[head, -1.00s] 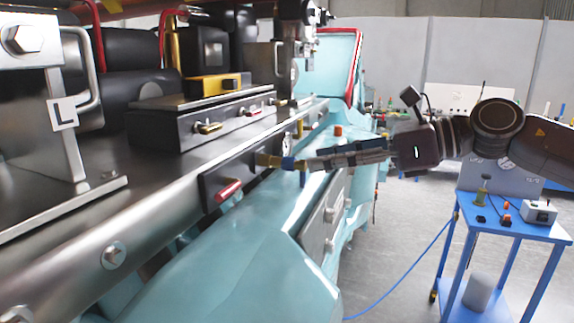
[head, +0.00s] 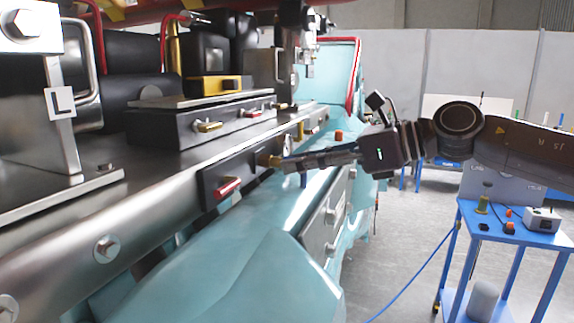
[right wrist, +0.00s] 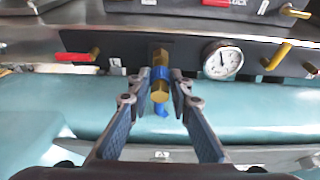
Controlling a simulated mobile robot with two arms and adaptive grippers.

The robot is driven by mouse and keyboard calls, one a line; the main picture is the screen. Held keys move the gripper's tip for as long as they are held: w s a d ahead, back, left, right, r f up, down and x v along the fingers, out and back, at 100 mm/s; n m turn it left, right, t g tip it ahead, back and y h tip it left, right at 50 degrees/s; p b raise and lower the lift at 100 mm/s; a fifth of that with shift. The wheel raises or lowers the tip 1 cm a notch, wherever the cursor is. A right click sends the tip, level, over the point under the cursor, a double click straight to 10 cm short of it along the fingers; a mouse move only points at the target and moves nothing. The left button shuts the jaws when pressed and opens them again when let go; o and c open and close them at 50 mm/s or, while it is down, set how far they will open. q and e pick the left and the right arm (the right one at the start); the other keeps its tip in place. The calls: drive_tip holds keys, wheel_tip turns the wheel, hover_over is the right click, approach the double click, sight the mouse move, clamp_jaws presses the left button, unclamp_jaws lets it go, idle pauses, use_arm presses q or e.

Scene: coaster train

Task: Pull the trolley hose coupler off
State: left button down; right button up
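The hose coupler, brass with blue parts (right wrist: 160,88), sits on the dark panel (right wrist: 110,45) in the right wrist view. In the head view, brass (head: 268,160) shows at the panel just left of my right gripper (head: 287,165). My right gripper (right wrist: 160,82) has its fingers on both sides of the coupler, with gaps visible beside it, so it looks open. Its tips hide most of the coupler in the head view. A blue hose (head: 415,275) runs down from the blue trolley (head: 510,232) across the floor. My left gripper is not in view.
The teal body (head: 215,275) lies below. Open floor lies between train and trolley.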

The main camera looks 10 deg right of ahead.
clamp_jaws()
drive_tip(key=shift+s+d, duration=0.2)
drive_tip(key=shift+d, duration=0.15)
idle(0.4)
drive_tip(key=shift+s+d+b, duration=0.25)
drive_tip(key=shift+s+d, duration=0.25)
drive_tip(key=shift+d, duration=0.25)
drive_tip(key=shift+s+d+b, duration=0.2)
drive_tip(key=shift+s+d, duration=0.35)
drive_tip(key=shift+d, duration=0.25)
drive_tip(key=shift+s+d+b, duration=0.25)
drive_tip(key=shift+s+d, duration=0.25)
drive_tip(key=shift+d, duration=0.25)
